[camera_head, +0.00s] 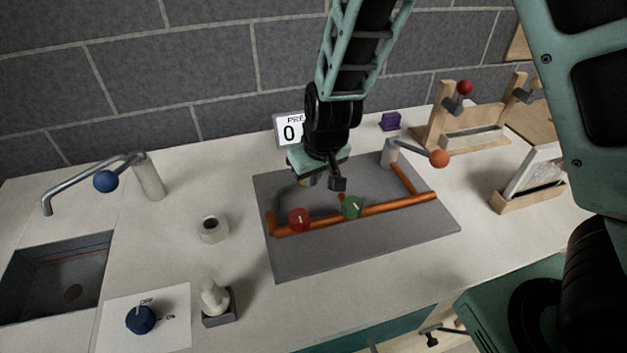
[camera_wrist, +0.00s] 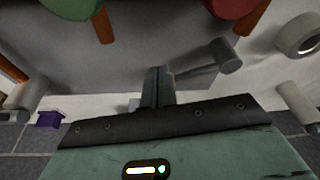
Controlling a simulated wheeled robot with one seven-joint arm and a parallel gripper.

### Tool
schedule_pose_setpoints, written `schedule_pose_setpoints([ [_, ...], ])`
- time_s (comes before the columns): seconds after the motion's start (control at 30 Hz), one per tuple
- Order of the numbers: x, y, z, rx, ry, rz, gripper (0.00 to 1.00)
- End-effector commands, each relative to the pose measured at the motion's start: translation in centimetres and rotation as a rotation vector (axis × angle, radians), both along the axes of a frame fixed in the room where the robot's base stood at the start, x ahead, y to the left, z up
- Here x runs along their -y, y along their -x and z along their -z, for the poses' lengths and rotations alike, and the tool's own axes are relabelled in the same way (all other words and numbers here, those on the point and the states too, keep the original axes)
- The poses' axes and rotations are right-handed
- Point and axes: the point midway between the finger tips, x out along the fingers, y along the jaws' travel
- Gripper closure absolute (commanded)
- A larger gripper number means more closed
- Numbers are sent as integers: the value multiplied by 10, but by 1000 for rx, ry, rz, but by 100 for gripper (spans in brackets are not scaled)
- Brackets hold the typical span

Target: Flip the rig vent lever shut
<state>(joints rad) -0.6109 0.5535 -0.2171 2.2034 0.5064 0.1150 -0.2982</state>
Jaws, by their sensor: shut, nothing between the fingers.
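The rig is a grey plate (camera_head: 350,240) with orange pipes on the counter. A red knob (camera_head: 299,219) and a green knob (camera_head: 352,207) sit on its front pipe. At its back right, a pale post (camera_head: 389,153) carries a lever with an orange ball (camera_head: 438,158) pointing right. A grey bar with a rounded end (camera_wrist: 226,55) lies beside my fingers in the wrist view. I cannot tell which one is the vent lever. My gripper (camera_head: 337,184) is shut and empty above the plate, behind the green knob, pointing down. Its fingertips show in the wrist view (camera_wrist: 158,75).
A display reading 0 (camera_head: 290,132) stands behind my gripper. A sink (camera_head: 60,270) with a blue-balled tap (camera_head: 105,181) is at left. A pale ring (camera_head: 213,229) sits left of the plate. Wooden stands (camera_head: 470,135) are at right. The plate's front is clear.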

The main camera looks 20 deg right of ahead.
Motion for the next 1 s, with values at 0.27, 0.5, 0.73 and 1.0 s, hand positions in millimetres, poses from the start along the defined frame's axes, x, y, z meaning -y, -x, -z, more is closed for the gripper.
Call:
schedule_pose_setpoints([
  [0.27,0,-16,4,6,-3,-146,100],
  [0.5,-5,-36,4,5,-2,-370,100],
  [0.73,-15,-53,1,2,-3,-590,100],
  [1.0,-31,-69,-1,2,-4,-839,100],
])
